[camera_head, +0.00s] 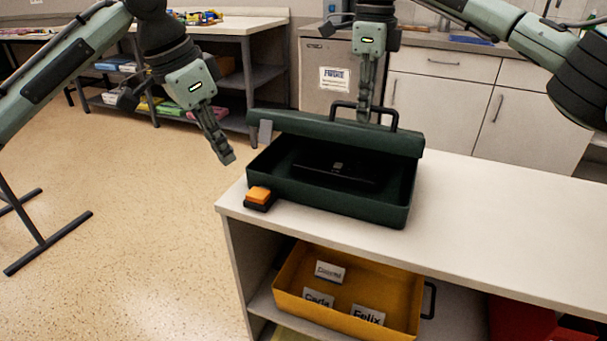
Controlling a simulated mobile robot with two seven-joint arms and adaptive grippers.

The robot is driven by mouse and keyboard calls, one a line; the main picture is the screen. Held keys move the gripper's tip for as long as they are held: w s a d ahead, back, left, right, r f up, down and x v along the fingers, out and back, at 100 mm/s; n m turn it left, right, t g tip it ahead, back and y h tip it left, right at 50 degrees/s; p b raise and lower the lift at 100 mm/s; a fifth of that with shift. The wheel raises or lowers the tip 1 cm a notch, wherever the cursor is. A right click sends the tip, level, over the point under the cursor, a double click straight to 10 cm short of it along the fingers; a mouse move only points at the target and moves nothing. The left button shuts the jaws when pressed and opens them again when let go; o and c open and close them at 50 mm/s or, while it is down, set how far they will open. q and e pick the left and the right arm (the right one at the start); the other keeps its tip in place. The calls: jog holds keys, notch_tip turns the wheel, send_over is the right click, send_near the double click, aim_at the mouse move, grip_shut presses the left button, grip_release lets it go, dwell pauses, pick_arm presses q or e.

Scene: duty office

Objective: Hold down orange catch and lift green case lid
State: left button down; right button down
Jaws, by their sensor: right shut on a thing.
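The dark green case (340,207) stands open on the white counter. Its green lid (300,127) is raised at the back edge, with a black handle (394,113) on it. My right gripper (363,116) comes down from above and is shut on the handle; its fingertips partly overlap the lid. The orange catch (258,193) sits on a black base by the case's front left corner. My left gripper (229,158) hangs above and to the left of the catch, apart from it. Its fingers look closed together, with nothing between them. A dark item (335,172) lies inside the case.
The white counter (500,225) is clear to the right of the case. A yellow tray (390,327) with name cards is on the shelf below. Cabinets (440,95) stand behind; open floor lies left.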

jog(key=shift+w+d+r+g, duration=0.2)
jog(key=shift+w+r+g, duration=0.1)
jog(key=shift+w+r, duration=0.4)
jog(key=shift+r, duration=0.1)
jog(key=shift+w+d+r+y, duration=0.3)
jog(key=shift+w+r, duration=0.4)
dwell(0.3)
jog(key=shift+c, duration=1.6)
grip_release()
jog(key=shift+r, duration=0.15)
